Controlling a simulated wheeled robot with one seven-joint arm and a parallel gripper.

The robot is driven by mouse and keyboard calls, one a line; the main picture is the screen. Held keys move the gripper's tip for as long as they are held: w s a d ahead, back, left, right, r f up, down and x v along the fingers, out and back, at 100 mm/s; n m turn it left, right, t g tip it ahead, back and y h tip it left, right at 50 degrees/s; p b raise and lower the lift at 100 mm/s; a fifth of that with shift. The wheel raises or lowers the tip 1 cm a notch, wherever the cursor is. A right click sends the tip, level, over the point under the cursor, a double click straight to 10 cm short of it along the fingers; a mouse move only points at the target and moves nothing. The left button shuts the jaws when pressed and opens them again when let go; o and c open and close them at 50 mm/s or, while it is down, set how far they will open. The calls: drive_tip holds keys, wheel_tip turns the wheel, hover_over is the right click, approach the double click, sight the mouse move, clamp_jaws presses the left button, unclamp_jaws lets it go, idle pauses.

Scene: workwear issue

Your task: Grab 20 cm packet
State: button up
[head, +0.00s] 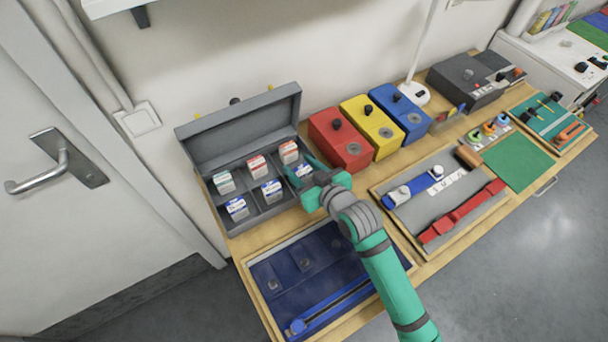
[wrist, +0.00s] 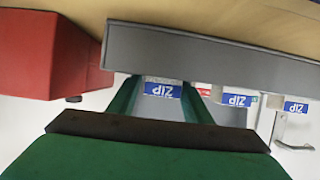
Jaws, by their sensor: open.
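A grey open case (head: 282,205) holds several small white packets in compartments. The front row has blue-labelled packets at left (head: 237,208), middle (head: 271,190) and right (head: 303,171). The back row has a green-labelled packet (head: 224,182) and two red-labelled ones (head: 256,166) (head: 289,151). The packet sizes are too small to read. My gripper (head: 312,178) is open at the case's right end, by the right blue-labelled packet. In the wrist view a blue "ZIP" label (wrist: 163,90) shows between my fingers (wrist: 160,106); contact cannot be told.
A red box (head: 340,138) stands close to the right of the case, then yellow (head: 373,124) and blue (head: 401,113) boxes. The case's raised lid (head: 245,128) stands behind the packets. A dark blue tray (head: 300,268) lies in front. A door is at left.

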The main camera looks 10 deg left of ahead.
drive_tip(key=shift+x, duration=1.2)
drive_tip(key=shift+w+d, duration=0.1)
drive_tip(key=shift+d, duration=0.35)
drive_tip(key=shift+c, duration=0.6)
drive_tip(key=shift+a, duration=0.1)
drive_tip(key=c, duration=0.5)
drive_tip(key=shift+a, duration=0.3)
drive_tip(key=shift+c, duration=0.9)
